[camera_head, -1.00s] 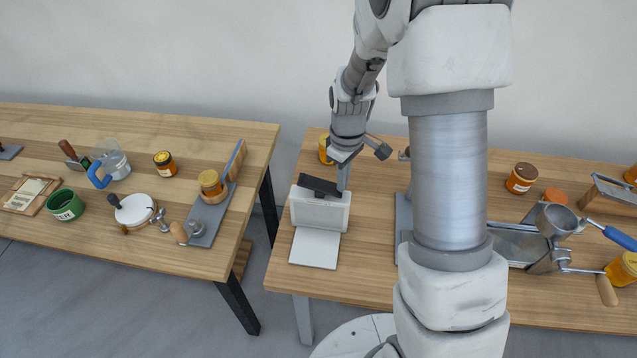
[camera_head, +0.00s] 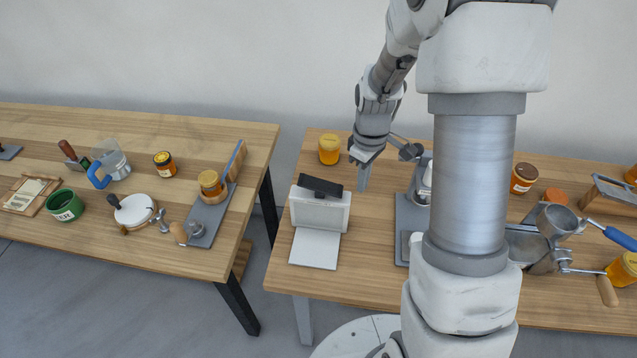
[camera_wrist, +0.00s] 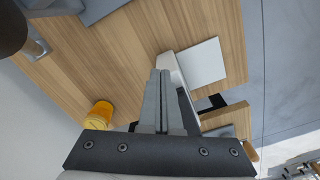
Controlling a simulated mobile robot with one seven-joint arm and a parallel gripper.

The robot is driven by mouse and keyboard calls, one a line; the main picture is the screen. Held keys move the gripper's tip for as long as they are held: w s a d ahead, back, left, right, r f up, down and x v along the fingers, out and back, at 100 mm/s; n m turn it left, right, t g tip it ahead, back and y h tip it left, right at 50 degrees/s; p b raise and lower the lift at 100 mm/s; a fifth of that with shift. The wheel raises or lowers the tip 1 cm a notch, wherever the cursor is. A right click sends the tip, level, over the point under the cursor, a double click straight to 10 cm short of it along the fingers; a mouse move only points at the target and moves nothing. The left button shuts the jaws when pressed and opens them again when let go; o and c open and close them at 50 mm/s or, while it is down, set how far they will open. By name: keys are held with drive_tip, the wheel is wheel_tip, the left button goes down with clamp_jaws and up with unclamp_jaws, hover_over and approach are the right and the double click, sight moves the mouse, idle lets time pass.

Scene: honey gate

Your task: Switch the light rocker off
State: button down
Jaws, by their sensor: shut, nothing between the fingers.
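A white box (camera_head: 320,212) stands on the right table with a pale flat plate (camera_head: 314,249) in front of it. A dark bar (camera_head: 321,186) lies along its top. I cannot make out a separate light rocker or tell its position. My gripper (camera_head: 362,187) is shut and empty, pointing down just right of the box and apart from it. In the wrist view, my closed fingers (camera_wrist: 161,74) hide part of the white box (camera_wrist: 171,66), and the pale plate (camera_wrist: 202,62) shows beyond.
A yellow honey jar (camera_head: 329,150) stands behind the box; it also shows in the wrist view (camera_wrist: 100,114). A grey stand (camera_head: 405,222) is to the right of my gripper, partly hidden by my arm. Bare wood lies between box and stand. A gap separates the left table (camera_head: 120,245).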

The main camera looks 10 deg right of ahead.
wheel_tip(320, 180, up, 8)
drive_tip(key=d+p, duration=0.1)
drive_tip(key=p, duration=0.4)
drive_tip(key=shift+s+d+r+p, duration=0.15)
drive_tip(key=shift+s+d+p, duration=0.05)
drive_tip(key=shift+s+p, duration=0.1)
idle(0.7)
drive_tip(key=s+a+r+m+t, duration=0.1)
drive_tip(key=s+a+r+m, duration=0.15)
drive_tip(key=r, duration=0.45)
drive_tip(key=s+a+r+m+t, duration=0.1)
drive_tip(key=s+r+t, duration=0.1)
drive_tip(key=s+r, duration=0.35)
drive_tip(key=s+a+r+m+t, duration=0.2)
drive_tip(key=s+r+m, duration=0.3)
drive_tip(key=s+r, duration=0.3)
drive_tip(key=shift+s+t, duration=0.3)
drive_tip(key=shift+s, duration=0.95)
drive_tip(key=shift+a+r, duration=0.1)
